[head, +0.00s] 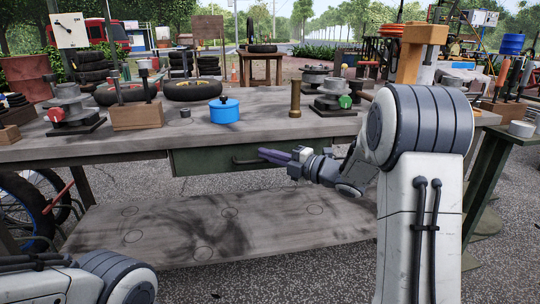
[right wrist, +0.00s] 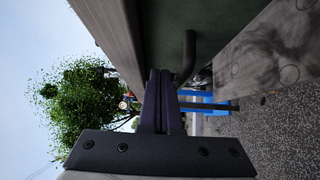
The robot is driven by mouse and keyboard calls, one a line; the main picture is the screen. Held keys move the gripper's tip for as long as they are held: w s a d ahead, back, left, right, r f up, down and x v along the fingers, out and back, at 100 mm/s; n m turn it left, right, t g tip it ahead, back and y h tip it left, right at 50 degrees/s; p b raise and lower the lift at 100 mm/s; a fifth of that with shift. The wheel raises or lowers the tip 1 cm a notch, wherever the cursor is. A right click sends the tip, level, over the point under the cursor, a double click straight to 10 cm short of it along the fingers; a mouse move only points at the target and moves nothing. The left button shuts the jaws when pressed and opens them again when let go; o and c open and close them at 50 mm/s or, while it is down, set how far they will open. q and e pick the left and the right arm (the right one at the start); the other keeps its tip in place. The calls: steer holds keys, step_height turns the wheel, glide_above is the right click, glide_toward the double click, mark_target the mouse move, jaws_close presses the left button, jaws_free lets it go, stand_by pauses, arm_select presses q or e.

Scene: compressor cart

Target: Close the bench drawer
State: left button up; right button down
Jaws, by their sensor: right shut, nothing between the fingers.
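The bench drawer (head: 205,163) has a dark green front under the bench top. Its dark bar handle (head: 243,162) is near the middle of the front. In the right wrist view the drawer front (right wrist: 215,22) and handle (right wrist: 188,58) are close by. My right gripper (head: 262,154) is shut and empty, its fingertips at the right end of the handle. In the right wrist view its fingers (right wrist: 160,73) lie beside the handle; I cannot tell whether they touch. How far the drawer stands out is hard to tell. My left gripper is out of view.
The bench top (head: 260,122) carries a blue pot (head: 224,110), a brass cylinder (head: 295,100), wooden blocks and metal stands. A lower shelf (head: 170,228) lies below the drawer, with free room between. A green table (head: 490,165) stands at the right.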

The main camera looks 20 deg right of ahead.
steer(key=s+a+p+v, duration=0.1)
steer(key=p+v, duration=0.2)
steer(key=v, duration=0.8)
steer(key=w+a+m+h+p, duration=0.2)
steer(key=w+a+m+h, duration=0.35)
steer(key=a, duration=0.25)
steer(key=s+a+f+m+g+h+p, duration=0.2)
steer(key=s+a+m+g+h, duration=0.15)
steer(key=s+a+m, duration=0.3)
steer(key=s+a+f+m+g+p, duration=0.15)
steer(key=s+g, duration=0.25)
steer(key=s, duration=0.6)
steer(key=s+a+m+g+h+p, duration=0.1)
steer(key=s+a+m+g, duration=0.2)
steer(key=s, duration=0.6)
steer(key=s+a+m+g+p, duration=0.2)
steer(key=s+a+g, duration=0.15)
steer(key=s, duration=0.65)
step_height(320, 180, up, 36)
steer(key=p, duration=3.6)
steer(key=shift+w+d, duration=0.2)
steer(key=shift+d, duration=0.3)
steer(key=shift+r, duration=0.1)
